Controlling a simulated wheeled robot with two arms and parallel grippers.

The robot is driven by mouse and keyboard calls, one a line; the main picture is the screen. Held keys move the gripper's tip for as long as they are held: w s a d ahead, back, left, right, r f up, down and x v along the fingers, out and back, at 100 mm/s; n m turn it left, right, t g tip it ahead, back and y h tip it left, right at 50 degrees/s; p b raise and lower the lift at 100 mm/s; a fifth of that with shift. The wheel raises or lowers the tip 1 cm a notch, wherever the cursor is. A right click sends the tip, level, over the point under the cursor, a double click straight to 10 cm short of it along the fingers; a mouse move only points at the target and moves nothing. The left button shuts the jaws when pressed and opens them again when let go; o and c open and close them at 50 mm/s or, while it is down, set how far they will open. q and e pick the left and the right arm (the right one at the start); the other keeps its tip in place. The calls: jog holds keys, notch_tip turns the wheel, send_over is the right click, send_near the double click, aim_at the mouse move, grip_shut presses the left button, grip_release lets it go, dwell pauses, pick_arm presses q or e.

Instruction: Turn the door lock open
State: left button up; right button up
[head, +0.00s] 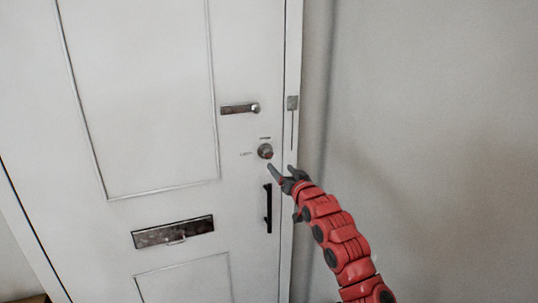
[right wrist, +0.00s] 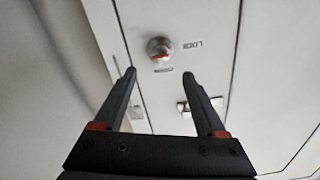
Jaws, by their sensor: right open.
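The door lock (head: 265,151) is a round metal knob on the white door (head: 150,100), below the lever handle. In the right wrist view the lock knob (right wrist: 159,48) shows a red mark on its face, with small printed labels beside and below it. My right gripper (head: 281,168) is just below and right of the knob in the head view. In the right wrist view its two dark fingers (right wrist: 160,73) are spread and empty, with the knob beyond the tips, roughly centred between them. No contact with the knob is visible. My left gripper is in neither view.
A lever handle (head: 240,108) is above the lock and a black vertical pull handle (head: 268,208) below it. A mail slot (head: 173,232) is lower left. A small metal plate (head: 292,103) is on the frame. A bare grey wall (head: 430,100) is to the right.

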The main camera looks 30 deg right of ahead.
aim_at(269, 156)
jog(key=p+x, duration=0.1)
jog(key=x, duration=0.9)
jog(key=shift+r+p, duration=0.1)
jog(key=shift+p, duration=0.25)
jog(key=shift+w, duration=0.5)
jog(key=shift+c, duration=0.2)
jog(key=shift+d, duration=0.1)
grip_shut()
